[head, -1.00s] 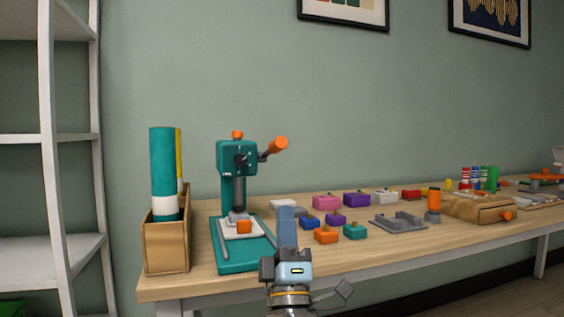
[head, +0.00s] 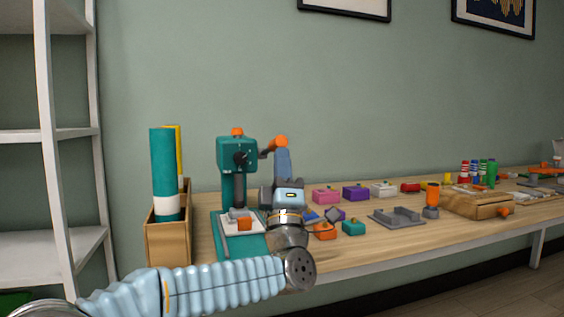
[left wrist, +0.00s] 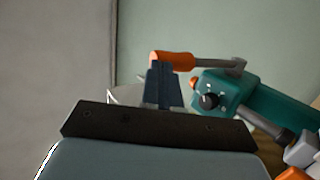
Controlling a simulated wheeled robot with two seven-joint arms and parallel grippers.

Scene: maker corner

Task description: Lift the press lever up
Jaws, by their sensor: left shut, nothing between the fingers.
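The teal press (head: 238,156) stands at the left end of the workbench. Its lever (head: 281,141) has an orange handle and sticks out to the right of the press head. In the left wrist view, the orange lever handle (left wrist: 172,59) and its grey arm lie just beyond my fingers, beside the teal press head (left wrist: 232,88). My left gripper (head: 283,152) is shut and empty, upright, with its tips just below the orange handle. In the left wrist view the fingertips (left wrist: 163,66) overlap the handle's lower edge; I cannot tell if they touch. My right gripper is not in view.
A wooden bin (head: 168,236) with tall rolls stands left of the press. Coloured blocks, including a pink one (head: 326,196), a grey tray (head: 396,218) and a wooden box (head: 478,204) lie along the workbench (head: 370,246) to the right. The air above the bench is clear.

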